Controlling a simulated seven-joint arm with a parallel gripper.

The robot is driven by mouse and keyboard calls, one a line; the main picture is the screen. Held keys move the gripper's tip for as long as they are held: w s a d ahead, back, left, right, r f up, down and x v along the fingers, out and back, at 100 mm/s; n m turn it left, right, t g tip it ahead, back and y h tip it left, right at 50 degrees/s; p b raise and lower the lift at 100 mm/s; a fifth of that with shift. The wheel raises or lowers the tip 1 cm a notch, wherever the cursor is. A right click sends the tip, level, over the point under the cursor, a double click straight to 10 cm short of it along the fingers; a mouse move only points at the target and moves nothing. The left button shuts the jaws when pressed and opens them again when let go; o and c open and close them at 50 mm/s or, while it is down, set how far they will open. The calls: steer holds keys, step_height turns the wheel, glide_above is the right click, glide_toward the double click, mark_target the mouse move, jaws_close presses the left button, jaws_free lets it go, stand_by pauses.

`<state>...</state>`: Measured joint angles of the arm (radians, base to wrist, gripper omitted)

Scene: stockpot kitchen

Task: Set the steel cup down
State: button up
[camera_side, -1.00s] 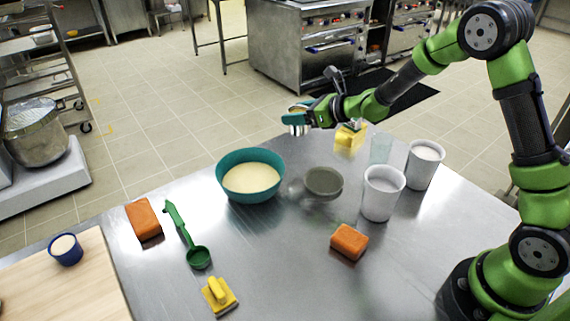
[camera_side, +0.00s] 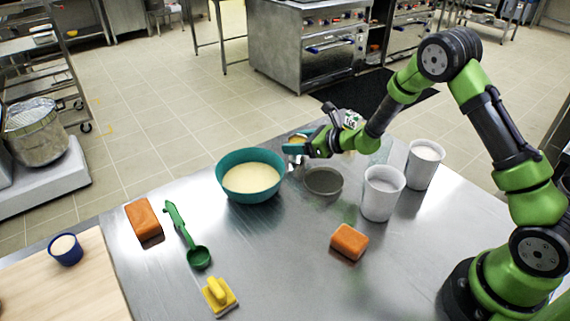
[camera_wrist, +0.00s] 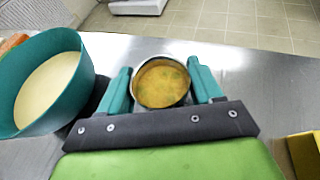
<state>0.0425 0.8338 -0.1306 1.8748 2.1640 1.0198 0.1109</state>
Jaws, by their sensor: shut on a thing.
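The steel cup (camera_wrist: 161,84) is between the two teal fingers of my gripper (camera_wrist: 163,88) in the wrist view, with yellow-orange contents inside its round rim. In the side view the cup (camera_side: 297,150) is upright, partly hidden by the fingers of my gripper (camera_side: 296,148). My gripper is shut on it, low over the far part of the steel table (camera_side: 290,265), to the right of the teal bowl. I cannot tell whether its base touches the table.
The teal bowl (camera_side: 273,190) of pale contents is close on the left. A grey bowl (camera_side: 323,181) sits just in front. White containers (camera_side: 381,197) (camera_side: 423,168) stand to the right. A yellow block (camera_wrist: 305,152) is at the wrist view's right. An orange block (camera_side: 349,241) lies nearer.

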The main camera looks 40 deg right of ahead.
steer(key=o, duration=1.2)
steer(key=shift+f, duration=0.1)
steer(key=shift+s+r, duration=0.15)
steer(key=shift+r, duration=0.1)
steer(key=v, duration=1.1)
steer(key=s+a+r+n+g+y, duration=0.4)
steer(key=s+a+r+n+g, duration=0.2)
steer(key=s+a+r+n, duration=0.85)
steer(key=s+d+n+h, duration=0.2)
steer(key=s+n, duration=0.1)
steer(key=n, duration=0.1)
steer(key=s+d+r+n+h, duration=0.1)
steer(key=s+d+n+h, duration=0.1)
steer(key=s+d+n, duration=0.1)
steer(key=s+d+r+n+h, duration=0.1)
steer(key=s+d+n+h, duration=0.2)
steer(key=n, duration=0.3)
steer(key=shift+d+r+t, duration=0.2)
steer(key=shift+r+t, duration=0.05)
steer(key=shift+t, duration=0.05)
